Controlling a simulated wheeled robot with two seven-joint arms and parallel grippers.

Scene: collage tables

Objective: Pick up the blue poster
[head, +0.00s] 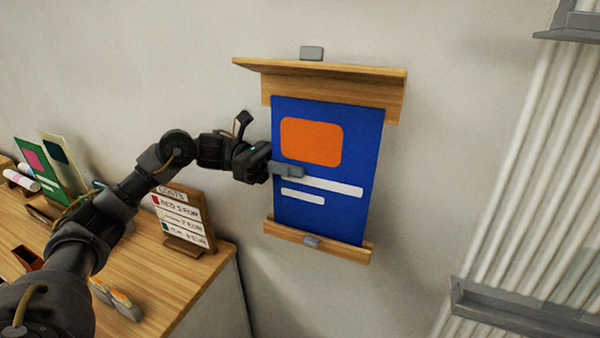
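The blue poster (325,220), with an orange block and two white bars, hangs upright against the wall. It sits between an upper wooden ledge (330,85) and a lower wooden ledge (340,250). My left gripper (288,171) is at the poster's left edge, around mid-height. One grey finger lies across the front of the poster. The other finger is not clearly visible, so I cannot tell whether the gripper is closed on the edge. My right gripper is not in view.
A wooden table (185,275) at left holds a costs sign (183,217), green and cream cards (45,165), rolled papers (20,180) and small items. A grey-framed ribbed panel (510,190) stands at right. The wall around the poster is mostly bare.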

